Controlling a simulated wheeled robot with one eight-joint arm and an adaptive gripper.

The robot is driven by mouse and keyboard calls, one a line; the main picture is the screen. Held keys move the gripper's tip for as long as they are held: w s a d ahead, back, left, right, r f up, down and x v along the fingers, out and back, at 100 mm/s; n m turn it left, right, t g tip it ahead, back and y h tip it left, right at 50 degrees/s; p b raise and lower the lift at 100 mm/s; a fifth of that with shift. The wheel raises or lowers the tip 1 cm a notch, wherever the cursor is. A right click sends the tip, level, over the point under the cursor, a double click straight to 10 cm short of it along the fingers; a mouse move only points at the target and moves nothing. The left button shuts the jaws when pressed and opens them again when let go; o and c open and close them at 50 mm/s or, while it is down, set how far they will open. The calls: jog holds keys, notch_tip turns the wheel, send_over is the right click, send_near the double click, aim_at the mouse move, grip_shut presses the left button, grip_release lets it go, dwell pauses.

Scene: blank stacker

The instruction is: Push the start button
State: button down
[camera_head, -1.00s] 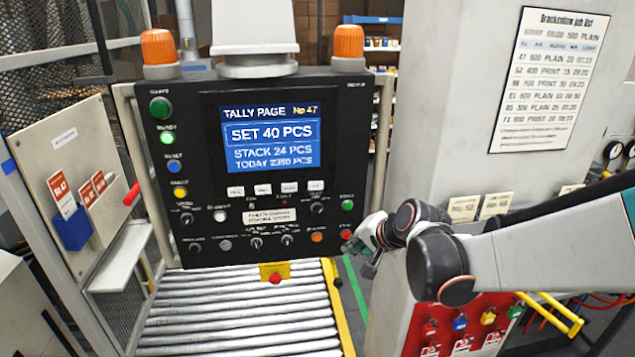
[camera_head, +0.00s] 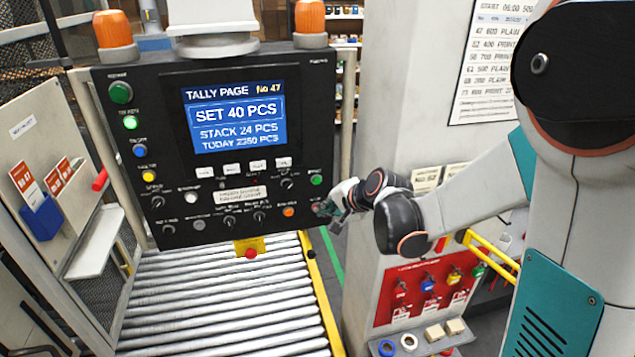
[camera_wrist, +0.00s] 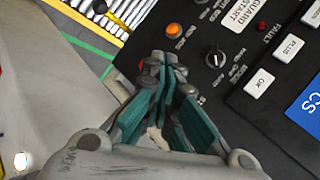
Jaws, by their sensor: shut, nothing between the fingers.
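The black control panel (camera_head: 285,105) stands upright with several buttons. A green button (camera_head: 316,180) sits at its right edge, with a red button (camera_head: 319,206) below it; their labels are too small to read. Two more green buttons, one dark (camera_head: 121,93) and one bright (camera_head: 130,122), are at the upper left. I cannot tell by label which is the start button. My gripper (camera_head: 333,208) is shut and empty at the panel's lower right edge, beside the red button and below the right green one. In the wrist view my gripper (camera_wrist: 165,72) partly hides the panel; contact is unclear.
An orange button (camera_wrist: 174,31) and a black knob (camera_wrist: 215,57) lie near the fingers. A roller conveyor (camera_head: 220,300) with a yellow bracket (camera_head: 243,246) is below the panel. A grey column (camera_head: 400,100) stands to the right, with a red lockout board (camera_head: 425,290).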

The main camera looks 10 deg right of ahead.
aim_at(317, 181)
jog(key=shift+w, duration=4)
jog(key=shift+w, duration=0.2)
jog(key=shift+w, duration=0.25)
